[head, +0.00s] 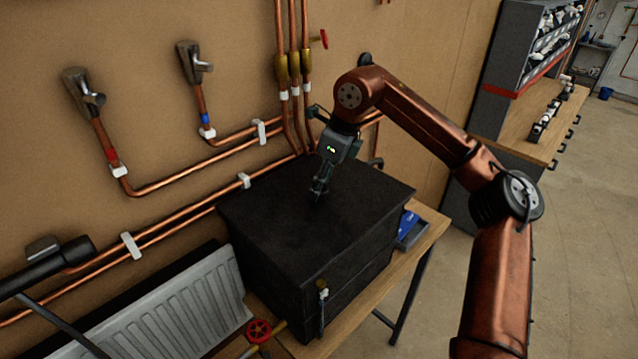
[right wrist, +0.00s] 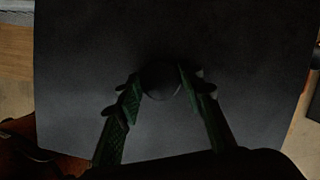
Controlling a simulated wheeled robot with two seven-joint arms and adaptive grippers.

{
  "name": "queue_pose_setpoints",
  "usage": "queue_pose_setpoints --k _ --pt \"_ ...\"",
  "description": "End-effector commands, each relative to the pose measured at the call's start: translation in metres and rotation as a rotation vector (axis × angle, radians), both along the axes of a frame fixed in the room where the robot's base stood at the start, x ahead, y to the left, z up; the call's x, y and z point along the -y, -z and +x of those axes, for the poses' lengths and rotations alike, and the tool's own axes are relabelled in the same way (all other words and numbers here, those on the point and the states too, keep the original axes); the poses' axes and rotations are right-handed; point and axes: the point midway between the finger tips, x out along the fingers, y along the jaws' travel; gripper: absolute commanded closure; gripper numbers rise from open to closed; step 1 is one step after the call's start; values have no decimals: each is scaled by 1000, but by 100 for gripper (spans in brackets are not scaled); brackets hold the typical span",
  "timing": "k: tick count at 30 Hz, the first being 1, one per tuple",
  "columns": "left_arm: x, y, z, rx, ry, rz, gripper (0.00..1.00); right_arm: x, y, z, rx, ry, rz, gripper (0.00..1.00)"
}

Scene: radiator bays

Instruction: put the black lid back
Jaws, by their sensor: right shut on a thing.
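A black lid (head: 345,205) lies on top of a large black box (head: 345,285) that stands on a wooden bench. From the head view, the lid appears level and covers the box top; I cannot tell whether it is fully seated. My right gripper (head: 319,190) reaches down onto the middle of the lid. In the right wrist view its two green-padded fingers (right wrist: 160,85) are shut on a round dark knob (right wrist: 161,84) at the lid's centre. The lid (right wrist: 95,70) fills most of that view. My left gripper is not in view.
A latch (head: 322,295) hangs on the box's front. A white radiator (head: 180,305) and a red valve wheel (head: 259,331) are at the box's left. Copper pipes (head: 200,165) run along the wall behind. A blue item (head: 408,225) lies on the bench (head: 432,232) to the right.

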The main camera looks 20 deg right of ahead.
Motion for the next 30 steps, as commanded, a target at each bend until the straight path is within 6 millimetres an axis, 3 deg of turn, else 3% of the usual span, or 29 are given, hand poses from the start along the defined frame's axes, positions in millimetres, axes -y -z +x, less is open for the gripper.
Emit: queue_pose_setpoints --k 3,6,7,15,20,24,30 --pt "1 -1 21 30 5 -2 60 0 2 0 1 0 1 100" --pt "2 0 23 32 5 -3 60 -1 4 0 2 -1 1 100" --pt "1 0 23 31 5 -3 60 -1 3 0 2 -1 1 63" --pt "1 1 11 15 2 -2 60 0 3 0 1 0 1 45" --pt "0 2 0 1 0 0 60 0 3 0 1 0 1 45" --pt "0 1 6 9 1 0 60 0 3 0 -1 0 -1 45" --pt "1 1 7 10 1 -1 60 4 -21 -5 3 0 1 45"
